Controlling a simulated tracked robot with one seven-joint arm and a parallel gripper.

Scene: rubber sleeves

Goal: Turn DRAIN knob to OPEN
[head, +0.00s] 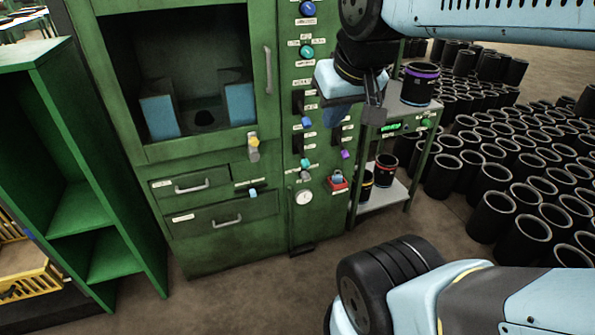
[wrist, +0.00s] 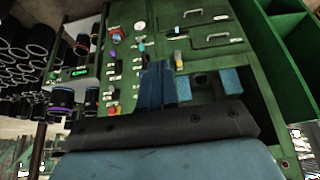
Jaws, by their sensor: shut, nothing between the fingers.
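The green machine's control column (head: 300,150) carries several coloured knobs with small labels too blurred to read, so I cannot tell which is DRAIN. They include a blue knob (head: 307,8), a teal knob (head: 306,51), a lower blue knob (head: 306,122), a lower teal knob (head: 305,162), a purple knob (head: 345,154) and a yellow knob (head: 253,141). My gripper (head: 336,120) is shut and empty in front of the column's right side. It also shows in the wrist view (wrist: 157,70), where its blue fingers are together and hide part of the panel.
A green shelf unit (head: 75,170) stands left. A side table (head: 398,113) at the column's right bears a purple-banded black sleeve (head: 420,85). Many black sleeves (head: 490,215) crowd the right floor. The floor before the machine (head: 230,290) is clear.

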